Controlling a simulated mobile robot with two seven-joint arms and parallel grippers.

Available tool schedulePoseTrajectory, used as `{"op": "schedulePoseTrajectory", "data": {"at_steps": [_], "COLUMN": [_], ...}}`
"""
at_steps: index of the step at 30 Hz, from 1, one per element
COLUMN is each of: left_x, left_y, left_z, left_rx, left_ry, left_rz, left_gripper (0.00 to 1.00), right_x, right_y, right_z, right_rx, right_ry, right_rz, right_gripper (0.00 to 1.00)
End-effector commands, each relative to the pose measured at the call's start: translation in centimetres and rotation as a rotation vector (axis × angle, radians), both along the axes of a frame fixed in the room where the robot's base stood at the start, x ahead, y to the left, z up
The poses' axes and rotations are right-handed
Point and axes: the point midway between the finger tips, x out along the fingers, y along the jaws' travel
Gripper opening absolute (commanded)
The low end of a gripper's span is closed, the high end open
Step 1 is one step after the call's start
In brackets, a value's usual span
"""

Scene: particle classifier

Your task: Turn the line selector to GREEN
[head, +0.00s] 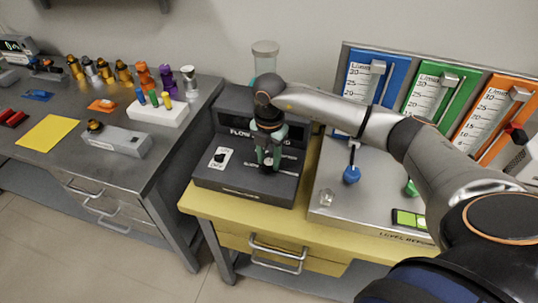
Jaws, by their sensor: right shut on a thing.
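The dark control box (225,181) with partly covered "FLOW" lettering stands on the yellow bench. My right gripper (267,163) points down over the right part of its sloped top. Its fingers are shut on what looks like the line selector knob, mostly hidden between and under them. I cannot read which colour the selector points to. My left gripper is not in view.
A white switch plate (221,157) sits left of my gripper. A clear cylinder (265,58) stands behind the box. To the right are blue (372,76), green (431,91) and orange (496,113) gauge panels, a blue-knobbed lever (351,175) and a lit green display (409,219).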

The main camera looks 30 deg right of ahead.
Motion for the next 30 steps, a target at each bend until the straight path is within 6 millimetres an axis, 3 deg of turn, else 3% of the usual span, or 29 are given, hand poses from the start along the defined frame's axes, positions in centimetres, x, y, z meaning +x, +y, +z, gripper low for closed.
{"op": "schedulePoseTrajectory", "data": {"at_steps": [15,30], "left_x": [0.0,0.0], "left_y": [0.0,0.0], "left_z": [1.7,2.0], "left_rx": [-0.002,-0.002], "left_ry": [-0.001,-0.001], "left_rz": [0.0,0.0], "left_gripper": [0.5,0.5], "right_x": [0.2,0.2], "right_y": [0.0,-0.1], "right_z": [0.2,0.1], "right_rx": [-0.001,-0.001], "right_ry": [-0.003,-0.005], "right_rz": [-0.36,-0.439], "right_gripper": [0.0,0.0]}}
